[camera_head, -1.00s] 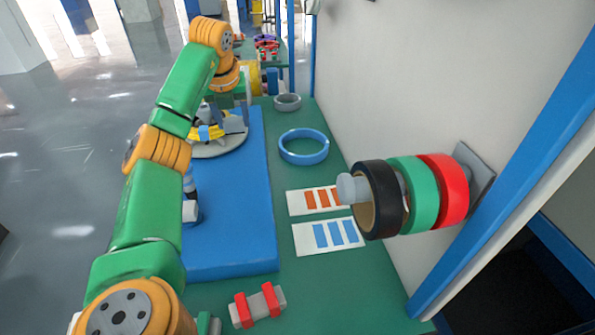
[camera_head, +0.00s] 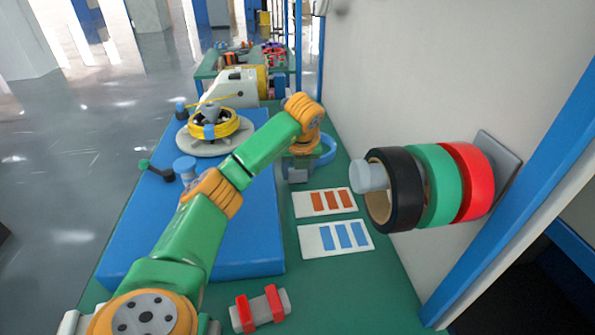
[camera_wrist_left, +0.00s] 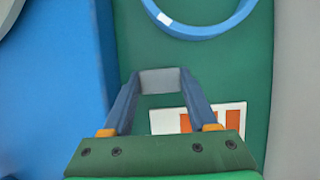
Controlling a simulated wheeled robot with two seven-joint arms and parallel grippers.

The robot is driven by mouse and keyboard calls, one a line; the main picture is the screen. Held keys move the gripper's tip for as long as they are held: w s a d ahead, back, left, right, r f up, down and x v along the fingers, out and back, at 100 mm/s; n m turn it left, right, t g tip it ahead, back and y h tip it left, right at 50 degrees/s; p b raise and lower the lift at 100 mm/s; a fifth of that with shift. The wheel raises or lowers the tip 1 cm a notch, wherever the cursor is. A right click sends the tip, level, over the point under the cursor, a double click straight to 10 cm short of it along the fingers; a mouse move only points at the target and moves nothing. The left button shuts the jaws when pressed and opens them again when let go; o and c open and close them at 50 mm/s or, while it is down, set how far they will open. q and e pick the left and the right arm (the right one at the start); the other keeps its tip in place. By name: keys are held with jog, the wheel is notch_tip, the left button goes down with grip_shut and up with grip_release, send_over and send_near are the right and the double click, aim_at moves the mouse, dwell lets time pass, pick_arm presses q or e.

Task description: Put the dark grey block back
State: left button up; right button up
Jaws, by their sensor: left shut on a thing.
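My left gripper (camera_head: 299,168) points down over the green table just in front of the blue ring (camera_head: 325,152). In the left wrist view my left gripper (camera_wrist_left: 160,84) is shut on a grey block (camera_wrist_left: 160,80), held between its two fingertips. The block (camera_head: 298,175) shows only in part in the head view, below the gripper. I cannot tell whether it touches the table. My right gripper is not in view.
A white card with orange bars (camera_head: 325,202) and one with blue bars (camera_head: 336,237) lie nearby. Black, green and red tape rolls (camera_head: 440,186) hang on a wall peg. A yellow cable coil (camera_head: 214,124) sits on the blue platform (camera_head: 245,255). A grey-and-red piece (camera_head: 260,309) lies in front.

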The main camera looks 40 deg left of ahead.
pick_arm(q)
jog(key=shift+f, duration=0.1)
jog(key=o, duration=1.3)
jog(key=shift+c, duration=0.2)
jog(key=v, duration=0.5)
jog(key=shift+r+p, duration=0.35)
jog(key=p+v, duration=0.4)
jog(key=v, duration=0.2)
jog(key=shift+s+d+r, duration=0.15)
jog(key=shift+s+r, duration=0.05)
jog(key=shift+r, duration=0.15)
